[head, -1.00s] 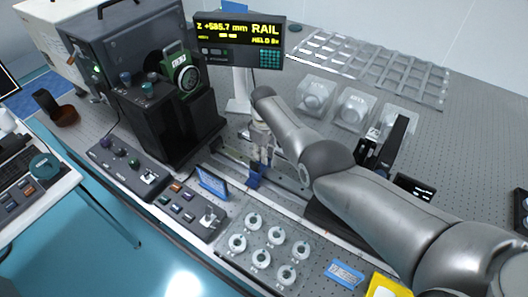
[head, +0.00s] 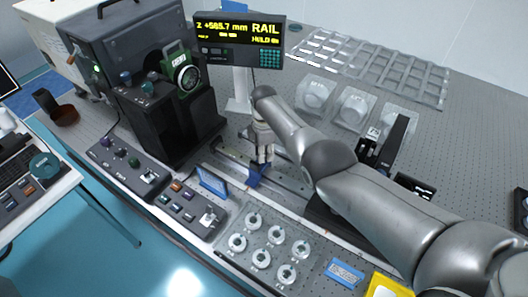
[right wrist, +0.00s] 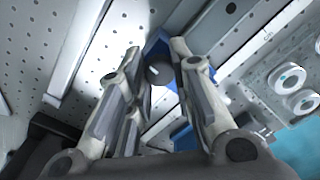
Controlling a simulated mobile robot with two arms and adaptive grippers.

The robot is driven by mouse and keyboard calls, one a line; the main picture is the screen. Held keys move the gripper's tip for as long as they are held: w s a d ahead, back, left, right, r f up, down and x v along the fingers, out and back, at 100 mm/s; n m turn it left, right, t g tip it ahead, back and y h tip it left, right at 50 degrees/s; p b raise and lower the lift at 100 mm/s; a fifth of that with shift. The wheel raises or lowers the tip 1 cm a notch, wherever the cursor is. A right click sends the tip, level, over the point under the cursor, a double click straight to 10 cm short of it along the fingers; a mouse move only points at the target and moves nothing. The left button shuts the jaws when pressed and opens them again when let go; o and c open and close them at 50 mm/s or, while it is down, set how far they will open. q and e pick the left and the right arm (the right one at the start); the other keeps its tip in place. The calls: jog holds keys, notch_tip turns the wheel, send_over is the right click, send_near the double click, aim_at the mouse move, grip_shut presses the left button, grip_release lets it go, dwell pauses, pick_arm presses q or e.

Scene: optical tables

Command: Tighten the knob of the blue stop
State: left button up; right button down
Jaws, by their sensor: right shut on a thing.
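The blue stop (head: 256,175) sits on the rail (head: 283,181) in the middle of the head view. In the right wrist view the blue stop (right wrist: 160,47) shows beyond my fingers, with its dark round knob (right wrist: 158,73) between them. My right gripper (head: 262,158) reaches down over the stop from above, and its fingers (right wrist: 156,78) are shut on the knob. The exact finger contact is hard to see. My left gripper is not in view.
A blue sign (head: 212,182) stands left of the stop. A tray of white rings (head: 262,258) lies in front. A black instrument with a green dial (head: 186,75) stands at the back left. The rail display (head: 238,40) is behind. Clear boxed parts (head: 352,108) stand behind my right arm.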

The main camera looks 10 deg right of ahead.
jog(key=shift+w+r+n, duration=0.1)
jog(key=shift+n, duration=0.5)
jog(key=c, duration=1.2)
grip_release()
jog(key=shift+c, duration=0.2)
notch_tip(320, 180, up, 12)
